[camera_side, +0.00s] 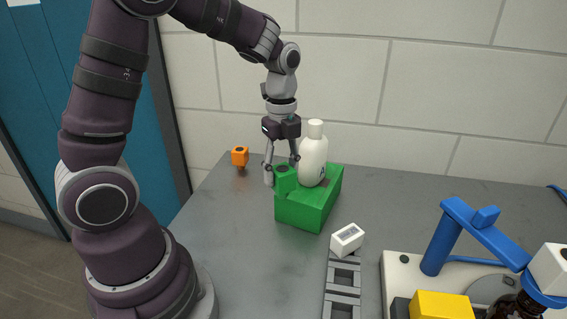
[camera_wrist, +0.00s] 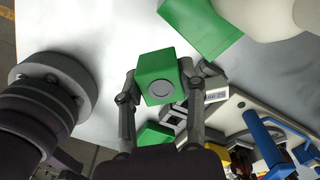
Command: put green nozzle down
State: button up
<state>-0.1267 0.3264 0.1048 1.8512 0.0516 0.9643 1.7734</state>
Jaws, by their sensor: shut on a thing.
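The green nozzle (camera_side: 286,179) is a small cube with a round grey disc on its face. In the side view it overlaps the top left part of the green block (camera_side: 308,213); whether they touch I cannot tell. My gripper (camera_side: 281,172) is shut on it, pointing down. In the wrist view the nozzle (camera_wrist: 158,68) sits between the two fingers of my gripper (camera_wrist: 158,84), its disc facing the camera. Its underside is hidden.
A white bottle (camera_side: 313,163) stands upright on the green block. An orange nozzle (camera_side: 240,157) is at the back left. A white labelled box (camera_side: 347,239) sits by the grey rack (camera_side: 342,288). A blue-armed fixture (camera_side: 447,240) is at the right. The grey table's left part is clear.

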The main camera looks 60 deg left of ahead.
jog(key=s+a+f+n, duration=0.2)
jog(key=s+a+n, duration=0.7)
jog(key=s+a, duration=0.1)
notch_tip(320, 180, down, 8)
jog(key=shift+r, duration=0.25)
jog(key=shift+f, duration=0.1)
jog(key=o, duration=1.1)
jog(key=shift+c, duration=0.2)
